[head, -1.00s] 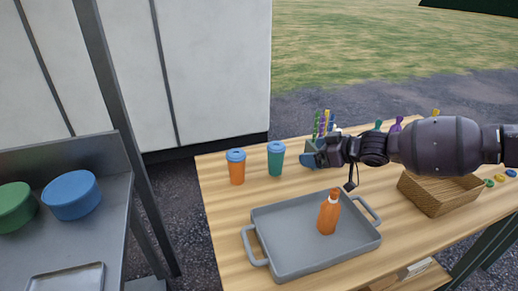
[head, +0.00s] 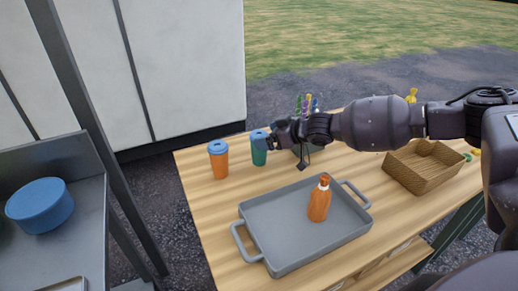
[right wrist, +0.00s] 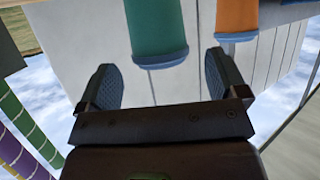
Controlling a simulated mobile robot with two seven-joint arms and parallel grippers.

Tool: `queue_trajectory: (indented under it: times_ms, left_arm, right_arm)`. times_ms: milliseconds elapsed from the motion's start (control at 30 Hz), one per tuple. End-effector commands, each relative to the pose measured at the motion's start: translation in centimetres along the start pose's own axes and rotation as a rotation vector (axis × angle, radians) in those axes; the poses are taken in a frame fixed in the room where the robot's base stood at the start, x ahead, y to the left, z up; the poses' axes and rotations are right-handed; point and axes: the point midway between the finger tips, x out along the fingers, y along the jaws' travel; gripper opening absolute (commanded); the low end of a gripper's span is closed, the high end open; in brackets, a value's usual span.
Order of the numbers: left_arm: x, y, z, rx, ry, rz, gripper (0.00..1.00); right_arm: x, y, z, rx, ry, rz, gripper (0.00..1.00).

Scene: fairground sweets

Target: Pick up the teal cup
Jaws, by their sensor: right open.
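The teal cup (head: 258,155) with a blue lid stands upright on the wooden table, to the right of an orange cup (head: 218,164) with a blue lid. My right gripper (head: 268,138) is open at the teal cup's right side, near its lid, and partly covers the cup in the head view. In the right wrist view the picture is upside down. The teal cup (right wrist: 156,25) shows there between and just ahead of the two fingertips of the open gripper (right wrist: 163,78). I cannot tell whether the fingers touch it. My left gripper is not in view.
A grey tray (head: 285,252) with an orange bottle (head: 319,200) on it lies in front of the cups. A wicker basket (head: 425,178) stands to the right. Colourful striped sticks (head: 303,105) stand behind my right gripper. The orange cup is close beside the teal one.

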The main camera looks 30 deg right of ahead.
Motion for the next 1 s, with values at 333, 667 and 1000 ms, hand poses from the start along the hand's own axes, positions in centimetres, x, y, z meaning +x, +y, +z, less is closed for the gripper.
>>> queue_trajectory:
  times_ms: [333,667,1000]
  left_arm:
    - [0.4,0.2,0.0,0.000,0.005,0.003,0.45]
    - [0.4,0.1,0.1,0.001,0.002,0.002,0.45]
    - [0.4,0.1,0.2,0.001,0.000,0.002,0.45]
  right_arm:
    - [3.9,-0.1,0.4,0.001,-0.001,-0.001,0.91]
    - [3.9,-0.1,0.3,0.001,0.000,-0.001,0.77]
    - [3.9,-0.1,0.3,0.000,0.001,-0.001,0.35]
